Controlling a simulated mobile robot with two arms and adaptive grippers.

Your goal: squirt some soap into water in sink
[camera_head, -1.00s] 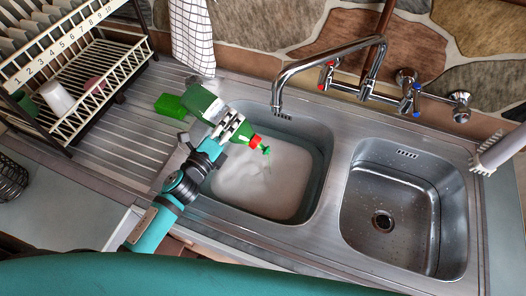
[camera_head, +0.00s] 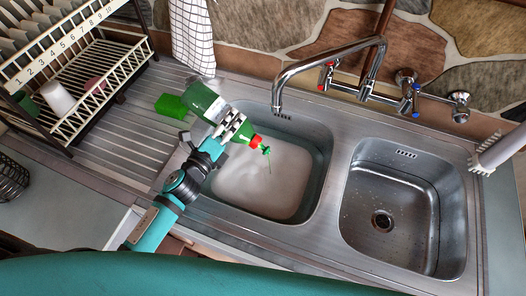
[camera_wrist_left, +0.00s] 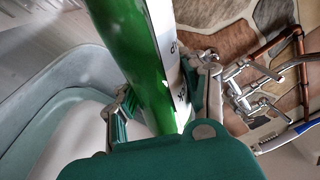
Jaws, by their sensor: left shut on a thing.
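My left gripper (camera_head: 231,125) is shut on a green soap bottle (camera_head: 203,99) with a red cap and green nozzle. The bottle is tilted, its nozzle pointing down to the right over the left sink basin (camera_head: 321,165). A thin green stream runs from the nozzle down toward the whitish water (camera_head: 250,185) in that basin. In the left wrist view the bottle (camera_wrist_left: 140,60) passes between the fingers, and its nozzle is out of sight there. My right gripper is not in view.
The right basin (camera_head: 430,190) is empty. The chrome tap (camera_head: 330,62) rises behind the basins, its spout near the left one. A green sponge (camera_head: 171,106) lies on the drainboard, beside a dish rack (camera_head: 75,120). A white brush (camera_head: 497,150) is at the right edge.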

